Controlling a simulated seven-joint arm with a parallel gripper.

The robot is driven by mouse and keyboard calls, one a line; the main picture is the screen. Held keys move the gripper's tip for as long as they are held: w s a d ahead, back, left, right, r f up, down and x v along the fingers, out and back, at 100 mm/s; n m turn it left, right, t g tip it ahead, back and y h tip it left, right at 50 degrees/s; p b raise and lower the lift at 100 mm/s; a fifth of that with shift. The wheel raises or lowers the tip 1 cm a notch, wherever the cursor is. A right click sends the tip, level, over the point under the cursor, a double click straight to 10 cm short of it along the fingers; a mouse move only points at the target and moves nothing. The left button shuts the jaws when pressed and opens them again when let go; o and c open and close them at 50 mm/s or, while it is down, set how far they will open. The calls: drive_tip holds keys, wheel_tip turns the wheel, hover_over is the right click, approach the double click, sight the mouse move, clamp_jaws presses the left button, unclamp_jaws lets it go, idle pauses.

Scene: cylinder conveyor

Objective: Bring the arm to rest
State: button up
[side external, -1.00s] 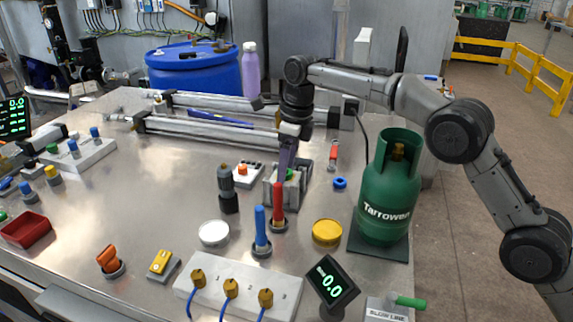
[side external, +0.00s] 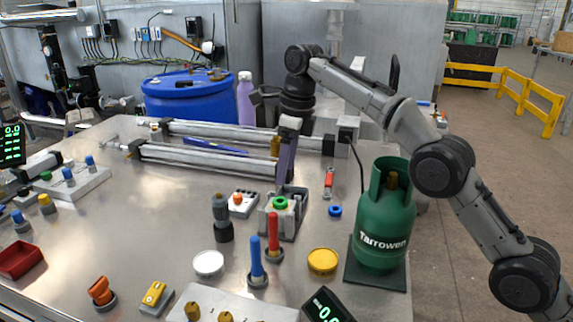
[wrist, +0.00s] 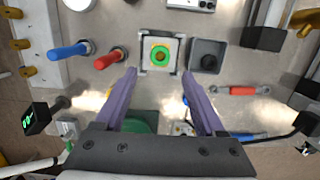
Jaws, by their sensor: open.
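My gripper (side external: 285,178) is above the grey block in the middle of the steel table, fingers pointing down. In the wrist view my gripper (wrist: 158,76) has its two purple fingers wide apart with nothing held between them. A green ring (side external: 280,203) sits on top of the grey block (side external: 292,222), below and apart from the fingertips. In the wrist view the green ring (wrist: 160,46) has an orange-yellow centre and lies just beyond the fingertips.
A green gas cylinder (side external: 383,225) stands on a dark plate at the right. Red (side external: 273,232) and blue (side external: 256,258) upright handles stand in front of the block. Conveyor rails (side external: 220,160) and a blue drum (side external: 190,105) are behind.

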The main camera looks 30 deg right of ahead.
idle(0.3)
drive_tip(key=shift+d, duration=0.1)
drive_tip(key=s+d+r+t, duration=0.1)
drive_tip(key=s+d+r, duration=0.45)
drive_tip(key=r, duration=0.35)
drive_tip(key=s+d+r+t, duration=0.2)
drive_tip(key=s+d+r, duration=0.3)
drive_tip(key=r, duration=0.4)
drive_tip(key=s+d+r+n, duration=0.1)
drive_tip(key=s+d+n, duration=0.15)
drive_tip(key=s, duration=0.65)
drive_tip(key=s+d+f+n+t, duration=0.1)
drive_tip(key=s+d+f+n, duration=0.15)
drive_tip(key=s+n, duration=0.45)
drive_tip(key=s+d+f+n, duration=0.1)
drive_tip(key=s+f+n, duration=0.6)
drive_tip(key=f, duration=0.3)
drive_tip(key=s+d+f+n+h, duration=0.1)
drive_tip(key=s+f+n, duration=0.6)
drive_tip(key=f+n, duration=0.3)
drive_tip(key=shift+s+d, duration=0.15)
drive_tip(key=shift+s, duration=0.2)
